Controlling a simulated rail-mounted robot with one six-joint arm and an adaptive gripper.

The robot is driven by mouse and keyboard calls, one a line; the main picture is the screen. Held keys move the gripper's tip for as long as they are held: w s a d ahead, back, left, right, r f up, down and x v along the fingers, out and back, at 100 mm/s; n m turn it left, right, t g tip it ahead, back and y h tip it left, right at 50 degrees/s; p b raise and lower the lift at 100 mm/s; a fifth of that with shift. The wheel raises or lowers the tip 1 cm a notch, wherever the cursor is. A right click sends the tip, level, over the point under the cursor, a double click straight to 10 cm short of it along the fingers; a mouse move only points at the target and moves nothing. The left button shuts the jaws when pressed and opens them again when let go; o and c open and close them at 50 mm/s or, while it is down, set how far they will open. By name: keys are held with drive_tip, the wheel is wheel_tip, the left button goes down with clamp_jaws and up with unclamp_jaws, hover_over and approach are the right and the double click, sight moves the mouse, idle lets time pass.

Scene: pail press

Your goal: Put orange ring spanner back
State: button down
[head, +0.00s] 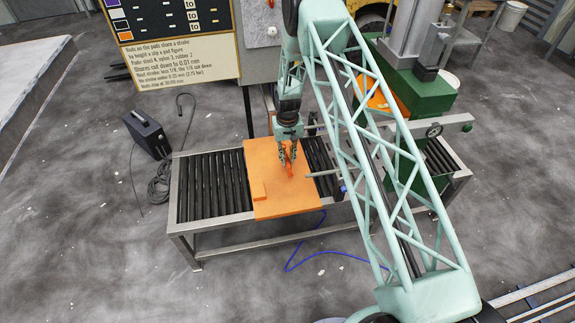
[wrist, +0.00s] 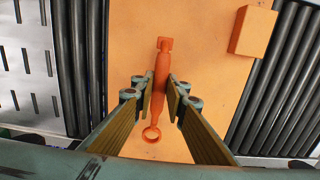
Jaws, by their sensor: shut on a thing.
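The orange ring spanner (wrist: 161,84) is between the fingers of my gripper (wrist: 160,97) in the wrist view. Its ring end (wrist: 151,134) points toward the bottom of that picture and its other end toward the top. My gripper is shut on its shaft. In the head view my gripper (head: 287,158) is over the orange board (head: 279,200), with the spanner (head: 289,157) small and partly hidden by the fingers. I cannot tell whether the spanner touches the board.
The board lies across a black roller conveyor (head: 205,188) and carries an orange block (head: 259,190), also in the wrist view (wrist: 254,31). A green press (head: 425,95) stands at the right with a metal bar (head: 455,124). A sign (head: 182,62) stands behind. A black box (head: 147,134) is on the floor.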

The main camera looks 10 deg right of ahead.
drive_tip(key=shift+f+b, duration=0.35)
drive_tip(key=shift+f, duration=1.65)
drive_tip(key=c, duration=2.6)
unclamp_jaws()
drive_tip(key=shift+r, duration=0.25)
drive_tip(key=shift+r+p, duration=1.15)
drive_tip(key=shift+r, duration=4.8)
